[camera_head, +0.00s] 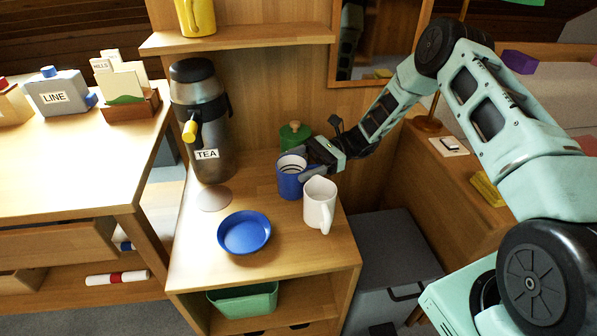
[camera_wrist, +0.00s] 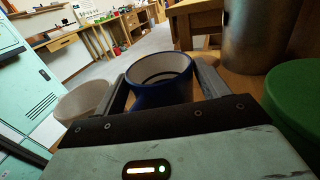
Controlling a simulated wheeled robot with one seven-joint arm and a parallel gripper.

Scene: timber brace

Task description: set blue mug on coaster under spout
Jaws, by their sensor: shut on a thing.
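The blue mug (camera_head: 289,177) stands upright on the wooden stand, at the back right beside the white mug. My gripper (camera_head: 305,170) reaches it from the right and is shut on it. In the wrist view the blue mug (camera_wrist: 160,82) sits between the two fingers (camera_wrist: 160,88), its open rim facing up. The tea urn (camera_head: 203,120) stands to the left, with a yellow-handled tap (camera_head: 190,130) on its front. The round pale coaster (camera_head: 213,197) lies below the tap and is empty. I cannot tell whether the mug's base touches the stand.
The white mug (camera_head: 319,205) stands close in front of the blue mug. A blue bowl (camera_head: 244,233) sits in front of the coaster. A green lidded pot (camera_head: 294,135) stands behind the blue mug. A shelf with a yellow mug (camera_head: 196,16) hangs above the urn.

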